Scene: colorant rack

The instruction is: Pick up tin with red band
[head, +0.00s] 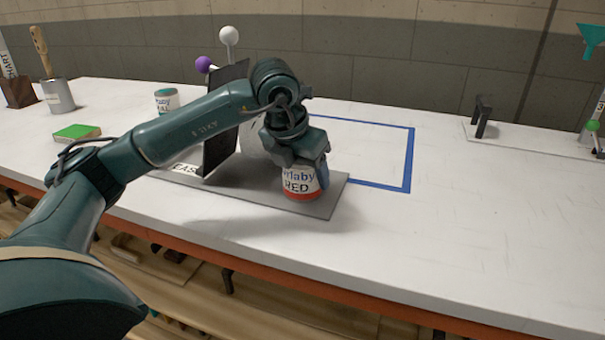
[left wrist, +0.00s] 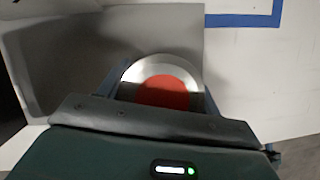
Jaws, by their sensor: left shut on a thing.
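The tin with the red band (head: 300,185) is white with dark lettering that includes "RED". It stands upright on a grey plate (head: 325,202) on the white table. My left gripper (head: 310,162) comes down over it from above and is shut on it. In the left wrist view the tin (left wrist: 168,92) shows from above, with a silver rim and a red top, partly hidden by the gripper body. My right gripper is in neither view.
A black upright panel (head: 218,150) stands just left of the tin. A blue tape outline (head: 409,160) lies behind and to the right. The right front table is clear.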

